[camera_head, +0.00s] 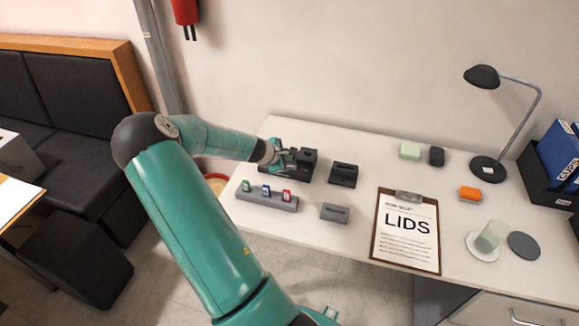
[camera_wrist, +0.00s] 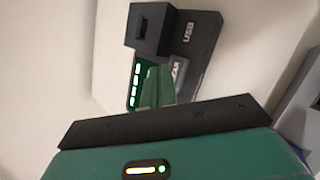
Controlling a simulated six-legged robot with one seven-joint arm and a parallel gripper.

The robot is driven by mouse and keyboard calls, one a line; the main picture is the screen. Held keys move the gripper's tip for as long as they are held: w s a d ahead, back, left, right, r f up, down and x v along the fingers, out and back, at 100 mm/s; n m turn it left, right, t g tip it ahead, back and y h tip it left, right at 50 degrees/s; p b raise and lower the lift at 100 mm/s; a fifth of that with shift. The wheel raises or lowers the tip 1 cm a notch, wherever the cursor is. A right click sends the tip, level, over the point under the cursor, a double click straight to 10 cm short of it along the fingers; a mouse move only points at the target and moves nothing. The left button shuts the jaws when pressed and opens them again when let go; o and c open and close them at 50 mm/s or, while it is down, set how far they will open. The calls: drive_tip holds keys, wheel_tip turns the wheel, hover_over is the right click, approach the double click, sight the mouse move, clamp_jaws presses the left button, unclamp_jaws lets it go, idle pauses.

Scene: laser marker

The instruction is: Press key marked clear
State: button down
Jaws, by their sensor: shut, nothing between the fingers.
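The laser marker (camera_head: 305,160) is a dark box-shaped device at the left back of the white table. In the wrist view the marker (camera_wrist: 203,50) shows a raised block, a "USB" label and a strip of green-lit marks (camera_wrist: 134,88). A grey key (camera_wrist: 179,72) carries lettering that is partly hidden; "EAR" seems readable. My gripper (camera_wrist: 155,72) is shut and empty, its green fingertips over the device between the lit strip and the key. I cannot tell whether they touch the key. In the head view my gripper (camera_head: 284,158) is at the device.
A grey rack (camera_head: 267,200) with several coloured pieces stands in front of the marker. A black block (camera_head: 343,174), a grey block (camera_head: 335,212) and a "LIDS" clipboard (camera_head: 406,230) lie to the right. A lamp (camera_head: 487,168) and an orange item (camera_head: 469,194) stand farther right.

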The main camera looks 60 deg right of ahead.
drive_tip(key=shift+r, duration=2.5)
drive_tip(key=w+a+r+m+t+y, duration=0.2)
drive_tip(key=w+a+r, duration=0.25)
drive_tip(key=a, duration=0.55)
drive_tip(key=w+a+r+m+t+y, duration=0.1)
drive_tip(key=w+a+r+m, duration=0.3)
drive_tip(key=a, duration=0.6)
drive_tip(key=w+a+r+n+t+y, duration=0.15)
drive_tip(key=a+r, duration=0.35)
drive_tip(key=a, duration=0.5)
drive_tip(key=s+a+r+t+y, duration=0.1)
drive_tip(key=s+a+r, duration=0.2)
drive_tip(key=a, duration=0.6)
drive_tip(key=s+a+r+m+t+y, duration=0.1)
drive_tip(key=s+a+r, duration=0.3)
drive_tip(key=a, duration=0.4)
drive_tip(key=s+a+r+t+y, duration=0.1)
drive_tip(key=s+a+r+y, duration=0.1)
drive_tip(key=a, duration=0.7)
drive_tip(key=shift+s+a+r, duration=0.35)
drive_tip(key=shift+s+r, duration=0.4)
drive_tip(key=shift+s, duration=0.35)
